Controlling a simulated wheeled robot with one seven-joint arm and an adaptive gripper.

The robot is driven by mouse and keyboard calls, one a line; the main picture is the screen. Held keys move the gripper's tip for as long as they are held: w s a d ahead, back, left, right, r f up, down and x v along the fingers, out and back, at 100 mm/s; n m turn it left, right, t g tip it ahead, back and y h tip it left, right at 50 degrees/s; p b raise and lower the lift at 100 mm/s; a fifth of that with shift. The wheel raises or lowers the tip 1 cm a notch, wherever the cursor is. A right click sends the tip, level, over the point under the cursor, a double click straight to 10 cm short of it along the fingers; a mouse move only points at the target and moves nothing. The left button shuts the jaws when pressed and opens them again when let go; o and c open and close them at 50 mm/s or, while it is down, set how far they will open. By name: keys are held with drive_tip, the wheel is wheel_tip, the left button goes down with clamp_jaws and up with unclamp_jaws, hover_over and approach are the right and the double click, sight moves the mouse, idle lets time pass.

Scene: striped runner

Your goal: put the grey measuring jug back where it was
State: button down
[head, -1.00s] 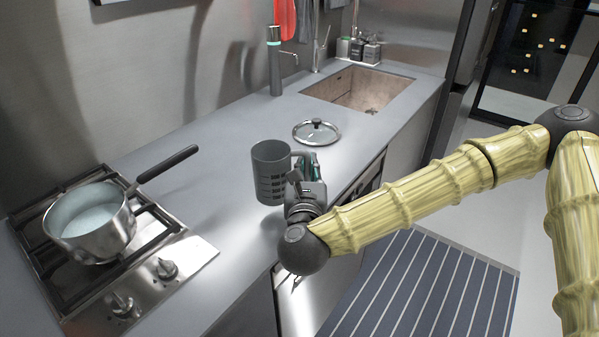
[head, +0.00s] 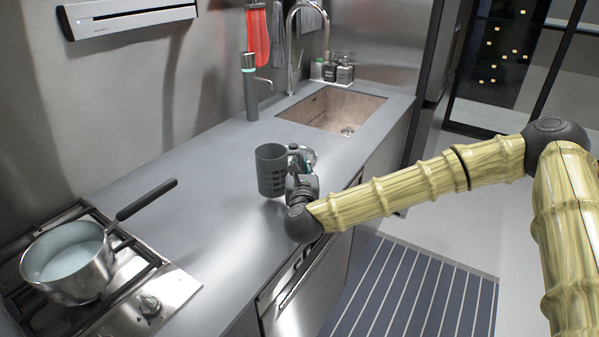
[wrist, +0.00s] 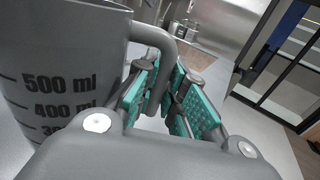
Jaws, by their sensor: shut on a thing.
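The grey measuring jug (head: 271,171) is upright over the counter, left of my gripper (head: 298,160). I cannot tell whether its base touches the counter. In the wrist view the jug (wrist: 62,70) fills the left side, with black millilitre marks facing me. My gripper (wrist: 172,92) has teal-padded fingers closed around the jug's handle (wrist: 160,50). In the head view the handle is mostly hidden by the gripper.
Counter between hob and jug is clear.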

drive_tip(key=shift+w+d, duration=0.1)
drive_tip(key=shift+w, duration=0.3)
drive_tip(key=shift+f+p, duration=0.65)
drive_tip(key=shift+f, duration=1.1)
drive_tip(key=shift+f, duration=0.15)
drive_tip(key=c, duration=1.5)
unclamp_jaws()
drive_tip(key=shift+r, duration=0.25)
drive_tip(key=s+b, duration=0.1)
drive_tip(key=s, duration=0.4)
drive_tip(key=s+b, duration=0.2)
drive_tip(key=s, duration=0.3)
drive_tip(key=shift+s+a+f, duration=0.2)
drive_tip(key=shift+s, duration=0.1)
drive_tip(key=shift+s+r, duration=0.1)
drive_tip(key=shift+s, duration=0.6)
